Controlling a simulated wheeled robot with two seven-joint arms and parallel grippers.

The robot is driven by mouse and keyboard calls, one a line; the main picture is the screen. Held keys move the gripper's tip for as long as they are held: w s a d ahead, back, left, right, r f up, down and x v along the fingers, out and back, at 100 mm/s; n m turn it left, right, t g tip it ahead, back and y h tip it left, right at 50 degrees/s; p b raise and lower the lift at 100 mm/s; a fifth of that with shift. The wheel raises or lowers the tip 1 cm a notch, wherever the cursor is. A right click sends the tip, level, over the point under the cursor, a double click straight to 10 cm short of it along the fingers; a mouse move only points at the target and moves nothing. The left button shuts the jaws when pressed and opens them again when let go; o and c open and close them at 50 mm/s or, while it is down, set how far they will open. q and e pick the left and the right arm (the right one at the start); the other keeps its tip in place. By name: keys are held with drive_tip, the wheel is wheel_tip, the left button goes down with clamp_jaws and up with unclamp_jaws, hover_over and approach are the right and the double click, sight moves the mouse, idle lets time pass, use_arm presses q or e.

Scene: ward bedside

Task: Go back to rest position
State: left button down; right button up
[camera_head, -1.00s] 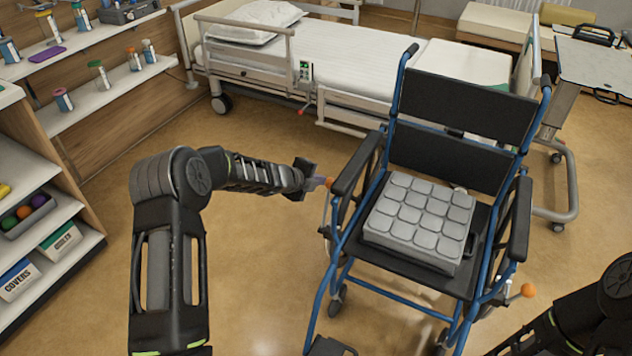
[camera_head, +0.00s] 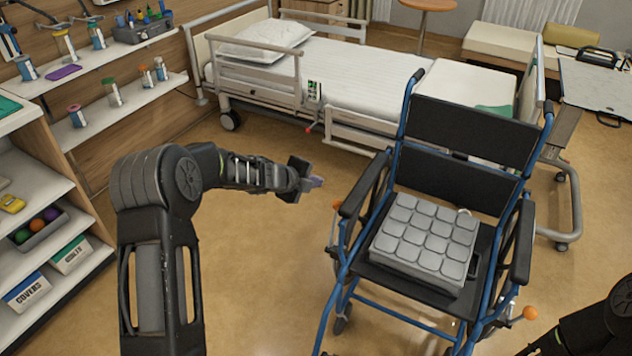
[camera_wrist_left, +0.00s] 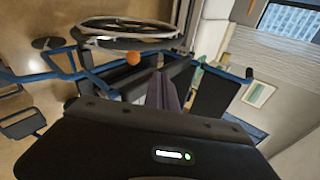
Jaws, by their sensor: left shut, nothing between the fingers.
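My left gripper (camera_head: 312,182) is shut and empty. In the head view it is over open floor, just left of the wheelchair (camera_head: 463,133) and apart from its armrest. In the left wrist view the closed fingers of my left gripper (camera_wrist_left: 164,92) point toward the wheelchair, whose blue frame and wheel (camera_wrist_left: 130,30) show beyond. A grey cushion (camera_head: 424,240) with square cells lies on the wheelchair seat. My right arm shows only in part at the lower right of the head view, and its gripper is out of frame.
A bed (camera_head: 345,75) with side rails stands behind the wheelchair. Shelves on the left hold bottles, a grey bin of balls (camera_head: 40,226) and boxes marked COVERS (camera_head: 27,292) and QUILTS (camera_head: 70,254). Floor between shelves and wheelchair is clear.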

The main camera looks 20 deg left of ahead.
use_arm(q)
drive_tip(key=s+d+f+n+g, duration=0.2)
drive_tip(key=s+d+f+n, duration=0.5)
drive_tip(key=s+f+n, duration=0.15)
drive_tip(key=s+d+f+n+g, duration=0.1)
drive_tip(key=s+d+f+n, duration=0.5)
drive_tip(key=s+f+n, duration=0.3)
drive_tip(key=s+d+f+n+g, duration=0.1)
drive_tip(key=s+d+n+g, duration=0.1)
drive_tip(key=s, duration=0.7)
drive_tip(key=s+d+f+n+g+p, duration=0.1)
drive_tip(key=s+d+f+n+g, duration=0.1)
drive_tip(key=s, duration=0.7)
drive_tip(key=s+d+f+n+g, duration=0.1)
drive_tip(key=s+d, duration=0.3)
drive_tip(key=s, duration=0.5)
drive_tip(key=shift+f+n+g+h+p, duration=0.3)
drive_tip(key=shift+f+n+g+h, duration=0.1)
drive_tip(key=shift+n+g, duration=0.25)
